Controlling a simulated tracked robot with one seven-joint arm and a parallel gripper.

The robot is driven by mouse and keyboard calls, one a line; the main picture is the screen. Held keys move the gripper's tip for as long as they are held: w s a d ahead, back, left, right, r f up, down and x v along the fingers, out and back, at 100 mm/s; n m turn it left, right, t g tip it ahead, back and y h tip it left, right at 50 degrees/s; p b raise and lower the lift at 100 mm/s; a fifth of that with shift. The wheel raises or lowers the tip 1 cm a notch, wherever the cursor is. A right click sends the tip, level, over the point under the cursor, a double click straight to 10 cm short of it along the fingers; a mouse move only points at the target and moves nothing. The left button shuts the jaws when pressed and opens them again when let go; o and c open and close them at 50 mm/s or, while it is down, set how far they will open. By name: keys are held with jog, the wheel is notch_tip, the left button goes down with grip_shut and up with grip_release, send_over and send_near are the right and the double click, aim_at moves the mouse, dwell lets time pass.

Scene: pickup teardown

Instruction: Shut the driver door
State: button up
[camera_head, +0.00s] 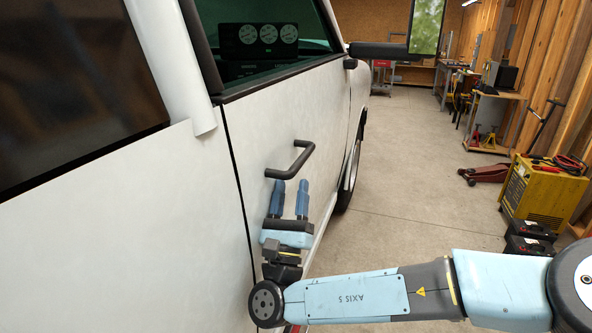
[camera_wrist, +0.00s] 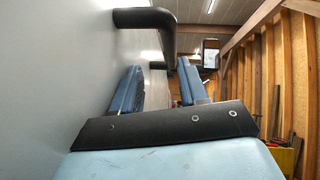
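The white driver door (camera_head: 285,125) lies along the side of the pickup in the head view, nearly flush with the body behind it; a dark seam runs down its rear edge. I cannot tell whether it is fully latched. Its black bar handle (camera_head: 290,160) stands out from the panel. My gripper (camera_head: 289,186) is just below the handle, its two blue fingers apart, pointing up, with nothing between them. In the wrist view the handle (camera_wrist: 146,19) is beyond the open fingers, and the door panel (camera_wrist: 50,70) fills the left side.
The side mirror (camera_head: 378,50) juts out ahead of the door. A yellow machine (camera_head: 541,193), black boxes (camera_head: 528,236) and a red floor jack (camera_head: 484,173) stand along the right wall. The concrete floor (camera_head: 415,150) between truck and wall is clear.

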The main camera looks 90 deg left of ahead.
jog(key=v, duration=0.6)
jog(key=shift+w, duration=0.3)
jog(key=x, duration=1)
jog(key=shift+s, duration=0.2)
jog(key=shift+a, duration=0.1)
